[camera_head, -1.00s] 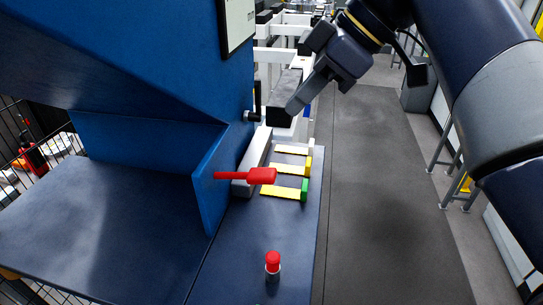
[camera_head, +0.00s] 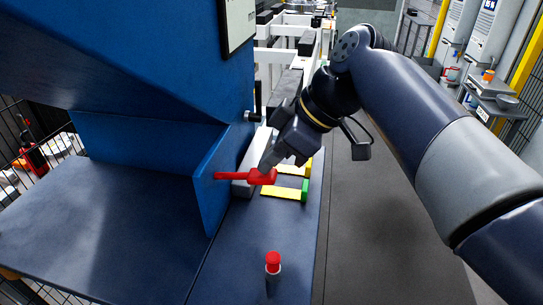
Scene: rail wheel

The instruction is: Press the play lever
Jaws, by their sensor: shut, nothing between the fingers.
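A red lever (camera_head: 235,175) sticks out to the right from the blue machine panel (camera_head: 222,170), ending in a thicker red grip. It lies about level. No label shows which lever is the play lever. My gripper (camera_head: 268,164) is shut and empty, its fingers pointing down and left. The fingertips are at the upper side of the red grip and overlap it in the picture; I cannot tell whether they touch.
A red-topped button post (camera_head: 273,262) stands on the blue ledge in front of the red lever. The blue machine body (camera_head: 140,60) rises on the left. The grey floor (camera_head: 375,240) to the right is clear.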

